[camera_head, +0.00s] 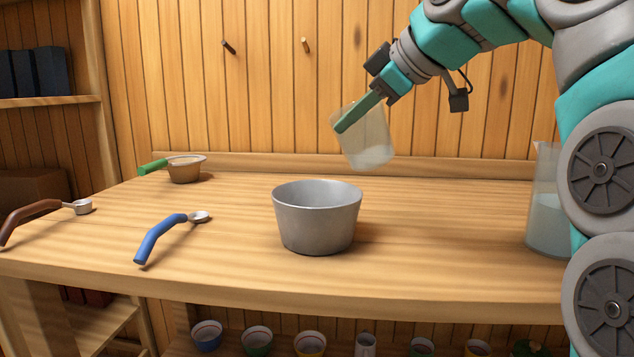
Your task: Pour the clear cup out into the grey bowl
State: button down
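The grey bowl (318,222) stands upright near the middle of the wooden table; I cannot see its bottom. The clear cup (352,147) is in the air above and to the right of the bowl, tilted slightly, with pale contents low inside it. The cup has a green handle (360,111). My gripper (379,92) is at the upper end of this handle and appears shut on it. The cup is apart from the bowl and the table.
A blue-handled spoon (160,238) and a brown-handled spoon (35,214) lie at the left. A clear pitcher (545,208) stands at the right, partly behind my arm. Several cups sit on a shelf below the table (450,195).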

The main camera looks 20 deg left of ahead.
jog(key=shift+r+m+g+y+p, duration=0.2)
jog(key=shift+m+g+y+p, duration=0.1)
jog(key=shift+m+g+y, duration=0.5)
jog(key=shift+w+m+g+y, duration=0.1)
jog(key=shift+m+g+y, duration=0.2)
jog(key=shift+m+y, duration=0.3)
jog(key=shift+d, duration=0.1)
